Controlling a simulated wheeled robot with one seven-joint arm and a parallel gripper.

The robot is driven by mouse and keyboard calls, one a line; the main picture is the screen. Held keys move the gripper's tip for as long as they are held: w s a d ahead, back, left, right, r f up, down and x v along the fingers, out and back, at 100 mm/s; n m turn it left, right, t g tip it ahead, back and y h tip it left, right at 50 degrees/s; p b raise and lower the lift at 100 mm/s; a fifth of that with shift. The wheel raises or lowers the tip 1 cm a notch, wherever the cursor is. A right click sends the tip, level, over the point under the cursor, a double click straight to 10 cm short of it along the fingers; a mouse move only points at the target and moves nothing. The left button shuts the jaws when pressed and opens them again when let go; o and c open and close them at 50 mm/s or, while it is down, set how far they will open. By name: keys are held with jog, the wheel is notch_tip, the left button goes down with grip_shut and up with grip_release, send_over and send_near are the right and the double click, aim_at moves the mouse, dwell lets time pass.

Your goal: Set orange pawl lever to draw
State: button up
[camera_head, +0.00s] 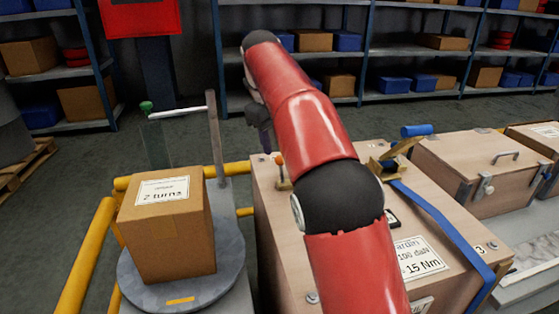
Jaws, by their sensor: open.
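The orange pawl lever (279,159) shows as a small orange knob on a brass bracket (283,184) at the back left edge of the wooden crate (270,215). Its lower part and setting marks cannot be made out. My gripper (266,147) is a small dark shape beyond my red arm, just above and left of the orange knob. It is open and looks empty; my arm hides part of it. Whether it touches the lever cannot be told.
A blue strap (440,225) and a brass ratchet with a blue handle (416,131) are right of my arm. A cardboard box (172,232) stands on a round grey turntable (180,292) at left, beside an upright grey post (216,140) and yellow rails (84,258).

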aim_at(279, 156)
jog(key=f, duration=0.2)
jog(key=f+b, duration=0.1)
jog(key=f, duration=0.1)
jog(key=w+d+f, duration=0.1)
jog(key=f, duration=0.2)
jog(key=shift+f+b, duration=0.1)
jog(key=shift+b, duration=0.3)
grip_shut()
